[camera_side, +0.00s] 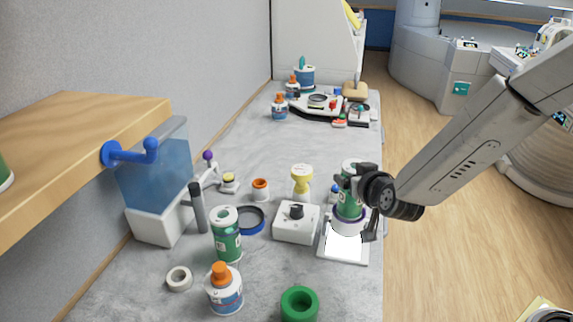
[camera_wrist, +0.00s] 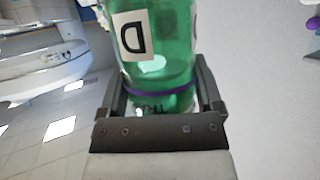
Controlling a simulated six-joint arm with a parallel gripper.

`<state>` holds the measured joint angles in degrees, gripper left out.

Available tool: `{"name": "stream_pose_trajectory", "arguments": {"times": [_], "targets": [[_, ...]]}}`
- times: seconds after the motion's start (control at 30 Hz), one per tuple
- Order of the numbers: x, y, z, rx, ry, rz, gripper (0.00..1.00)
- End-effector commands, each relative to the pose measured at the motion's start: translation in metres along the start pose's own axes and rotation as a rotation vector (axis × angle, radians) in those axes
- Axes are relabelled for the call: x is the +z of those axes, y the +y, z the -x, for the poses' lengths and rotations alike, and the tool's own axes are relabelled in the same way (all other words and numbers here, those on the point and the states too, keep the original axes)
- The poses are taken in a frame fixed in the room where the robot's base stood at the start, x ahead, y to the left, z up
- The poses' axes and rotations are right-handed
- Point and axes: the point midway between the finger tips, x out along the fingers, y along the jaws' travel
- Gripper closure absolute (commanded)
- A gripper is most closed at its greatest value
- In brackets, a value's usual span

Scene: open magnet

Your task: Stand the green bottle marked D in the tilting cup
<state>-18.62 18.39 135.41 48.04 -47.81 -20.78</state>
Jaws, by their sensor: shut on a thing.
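The green bottle marked D (camera_wrist: 172,55) is between the two fingers of my gripper (camera_wrist: 162,88), which is shut on it. Its white label with a black D faces the wrist camera. In the side view the held bottle (camera_side: 349,203) is upright at the right edge of the bench, partly hidden by my gripper (camera_side: 354,182). A white cup with a purple rim (camera_side: 348,224) is directly under the bottle, over a bright white plate (camera_side: 343,248). I cannot tell whether the bottle's base is inside the cup or touches its floor.
A white box with a black knob (camera_side: 296,224) is just left of the cup. A yellow-and-white container (camera_side: 302,182), another green bottle (camera_side: 226,240), an orange-capped bottle (camera_side: 224,292) and a green ring (camera_side: 299,304) stand nearby. The bench's middle back is clear.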

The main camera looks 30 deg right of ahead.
Motion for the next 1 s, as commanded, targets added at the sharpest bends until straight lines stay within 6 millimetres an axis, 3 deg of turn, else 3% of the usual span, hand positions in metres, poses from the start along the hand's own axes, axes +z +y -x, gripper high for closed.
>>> {"name": "stream_pose_trajectory", "arguments": {"times": [0.33, 1.0], "targets": [[0.024, 0.000, -0.010, 0.000, 0.002, 0.001, 1.00], [0.032, 0.000, -0.014, 0.000, 0.003, 0.000, 1.00]]}}
